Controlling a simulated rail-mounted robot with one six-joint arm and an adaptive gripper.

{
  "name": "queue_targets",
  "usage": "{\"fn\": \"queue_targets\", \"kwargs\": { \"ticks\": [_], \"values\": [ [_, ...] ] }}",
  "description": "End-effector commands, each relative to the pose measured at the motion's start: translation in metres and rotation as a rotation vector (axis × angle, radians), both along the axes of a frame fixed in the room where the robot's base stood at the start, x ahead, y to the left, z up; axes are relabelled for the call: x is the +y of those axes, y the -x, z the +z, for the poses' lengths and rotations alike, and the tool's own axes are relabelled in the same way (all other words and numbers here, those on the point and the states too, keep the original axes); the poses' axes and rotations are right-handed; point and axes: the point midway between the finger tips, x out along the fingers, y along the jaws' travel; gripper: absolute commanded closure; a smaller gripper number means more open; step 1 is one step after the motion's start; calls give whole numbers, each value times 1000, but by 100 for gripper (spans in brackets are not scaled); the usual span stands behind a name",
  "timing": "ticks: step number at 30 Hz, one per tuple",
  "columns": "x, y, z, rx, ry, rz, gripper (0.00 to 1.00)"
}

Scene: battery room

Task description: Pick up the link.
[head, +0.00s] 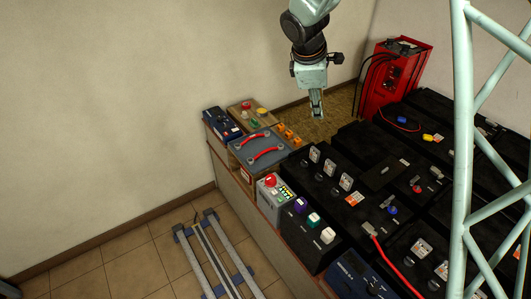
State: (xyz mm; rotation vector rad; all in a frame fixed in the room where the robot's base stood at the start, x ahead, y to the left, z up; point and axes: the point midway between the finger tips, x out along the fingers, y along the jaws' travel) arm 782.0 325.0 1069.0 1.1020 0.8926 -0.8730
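Two red links (266,153) with metal ends lie side by side on a grey board (248,155) at the left end of the bench. I cannot tell which one the task means. My gripper (317,113) hangs pointing down to the right of the board, above the bench area, apart from the links. Its fingers look narrow and close together from here, and their gap is too small to make out. Nothing is visible between them.
Several black batteries (345,150) fill the bench to the right. A red charger cabinet (392,80) stands at the back. A grey box with a red knob (271,182), coloured caps and small orange pieces (289,134) sit near the board. A pale lattice frame crosses the right side.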

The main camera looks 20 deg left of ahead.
Motion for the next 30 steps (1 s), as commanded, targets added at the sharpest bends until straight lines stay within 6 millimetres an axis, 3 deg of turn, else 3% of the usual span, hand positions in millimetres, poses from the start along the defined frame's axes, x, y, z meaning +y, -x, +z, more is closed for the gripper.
{"fn": "queue_targets", "kwargs": {
  "ticks": [15,30],
  "values": [
    [102,-24,-91,22,105,290,75],
    [196,-24,-187,39,201,567,75]
  ]
}}
